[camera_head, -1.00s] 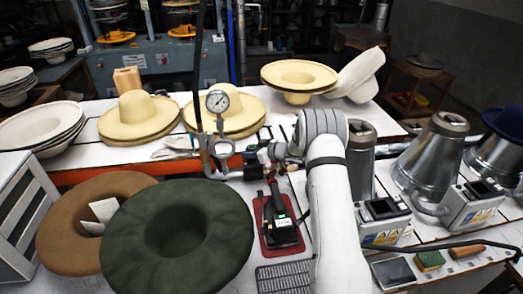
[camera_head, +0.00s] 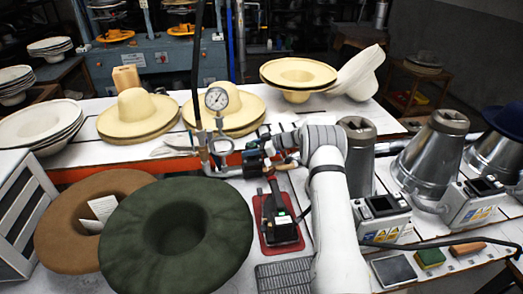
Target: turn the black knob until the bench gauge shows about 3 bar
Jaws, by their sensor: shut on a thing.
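The round white-faced bench gauge (camera_head: 217,99) stands upright on the pipework at the bench's middle. Its needle is too small to read surely. My gripper (camera_head: 263,150) is at the pipe fittings right of the gauge, at the end of my white and grey arm. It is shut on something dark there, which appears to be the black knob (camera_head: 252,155). The knob is small and partly hidden by my gripper, so its angle cannot be told.
A steam iron (camera_head: 281,228) rests on a red pad below my gripper. A green felt hat (camera_head: 178,270) and a brown hat (camera_head: 62,225) lie at the left. Cream hats (camera_head: 140,105) stand behind the pipe. Metal cones (camera_head: 425,165) stand at the right.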

